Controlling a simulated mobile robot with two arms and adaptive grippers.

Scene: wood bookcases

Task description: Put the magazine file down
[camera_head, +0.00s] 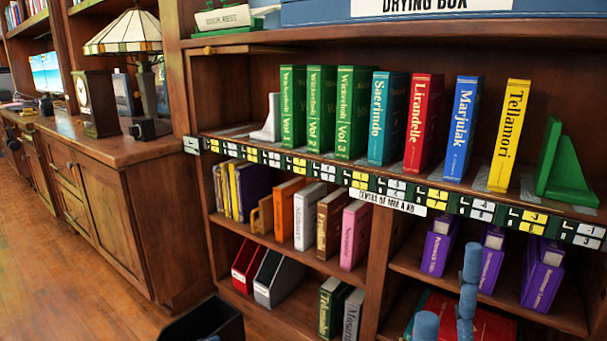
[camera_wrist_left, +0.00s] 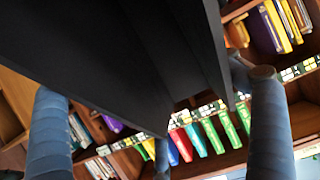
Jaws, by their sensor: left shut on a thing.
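The black magazine file (camera_head: 203,322) is at the bottom edge of the head view, in front of the lower left shelf, its upper end showing. In the left wrist view the file (camera_wrist_left: 110,60) fills much of the upper left as a large dark body. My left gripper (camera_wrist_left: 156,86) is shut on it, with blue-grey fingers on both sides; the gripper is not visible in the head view. My right gripper (camera_head: 447,292) shows as blue-grey fingers at the lower right, apart, with nothing seen between them.
A red file (camera_head: 249,262) and a grey file (camera_head: 279,278) stand on the bottom left shelf, beside books (camera_head: 340,308). Books (camera_head: 306,216) fill much of the middle shelf. Purple boxes (camera_head: 543,277) stand at the right. The wood floor (camera_head: 70,285) is clear at the left.

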